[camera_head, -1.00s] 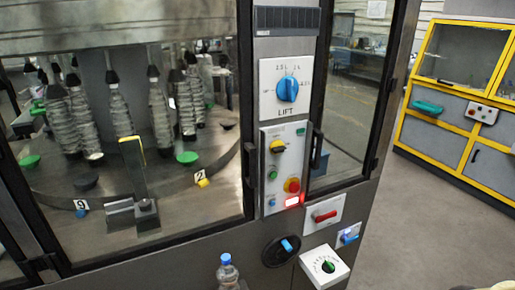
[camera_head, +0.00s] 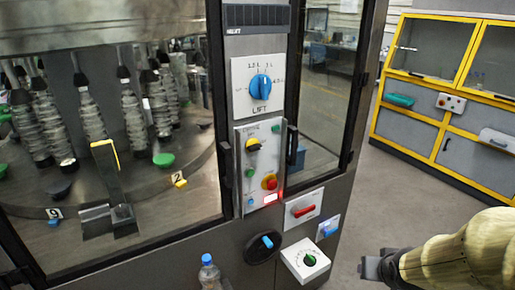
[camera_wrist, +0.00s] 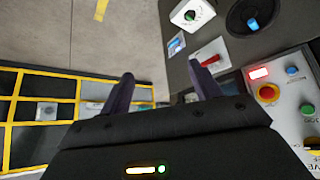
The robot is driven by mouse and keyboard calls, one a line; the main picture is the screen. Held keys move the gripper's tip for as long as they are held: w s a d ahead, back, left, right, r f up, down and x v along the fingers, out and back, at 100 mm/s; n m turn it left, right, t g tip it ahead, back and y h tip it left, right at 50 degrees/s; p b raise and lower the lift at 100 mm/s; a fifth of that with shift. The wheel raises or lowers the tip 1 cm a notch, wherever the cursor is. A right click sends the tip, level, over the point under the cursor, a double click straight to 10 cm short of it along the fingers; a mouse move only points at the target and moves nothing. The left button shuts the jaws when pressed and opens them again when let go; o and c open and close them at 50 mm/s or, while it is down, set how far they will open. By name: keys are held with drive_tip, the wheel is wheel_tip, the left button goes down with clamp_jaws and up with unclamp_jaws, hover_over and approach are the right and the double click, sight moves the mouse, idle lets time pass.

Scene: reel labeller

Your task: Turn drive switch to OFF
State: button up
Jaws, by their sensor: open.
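I cannot read which control is labelled drive. The machine front carries a blue LIFT knob (camera_head: 261,86), pointing about upward, and a grey panel (camera_head: 247,180) with a black-and-yellow knob (camera_head: 253,145). Below are a red handle (camera_head: 304,210), a small blue switch (camera_head: 329,227), a blue handle on a black disc (camera_head: 267,241) and a green-centred dial (camera_head: 310,260). My gripper (camera_head: 372,267) is at the lower right, apart from them. In the wrist view my gripper (camera_wrist: 163,88) is open and empty; the red handle (camera_wrist: 209,59) shows beyond its right finger.
A red-and-yellow button (camera_head: 270,182) sits low on the panel beside a lit red lamp. A water bottle (camera_head: 209,272) stands below the machine window. A yellow-framed cabinet (camera_head: 445,100) stands at the back right. Open floor (camera_head: 385,190) lies between it and the machine.

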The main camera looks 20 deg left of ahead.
sight(257, 148)
drive_tip(key=w+a+r+n+t+y, duration=0.45)
drive_tip(key=w+a+r, duration=0.35)
drive_tip(key=w+a, duration=0.3)
drive_tip(key=s+a+r+n+y, duration=0.1)
drive_tip(key=a+r+n+y, duration=0.1)
drive_tip(key=a, duration=0.4)
drive_tip(key=s+a+r+n+y+p, duration=0.1)
drive_tip(key=a+r+n+y, duration=0.1)
drive_tip(key=a+r+y, duration=0.3)
drive_tip(key=shift+s+a+r+y+p, duration=0.25)
drive_tip(key=shift+s+a+y+p, duration=0.05)
drive_tip(key=shift+a+y, duration=0.55)
drive_tip(key=shift+w, duration=0.1)
drive_tip(key=p+x, duration=0.6)
drive_tip(key=x, duration=1.1)
drive_tip(key=shift+w, duration=0.1)
drive_tip(key=shift+f, duration=0.1)
drive_tip(key=c, duration=1)
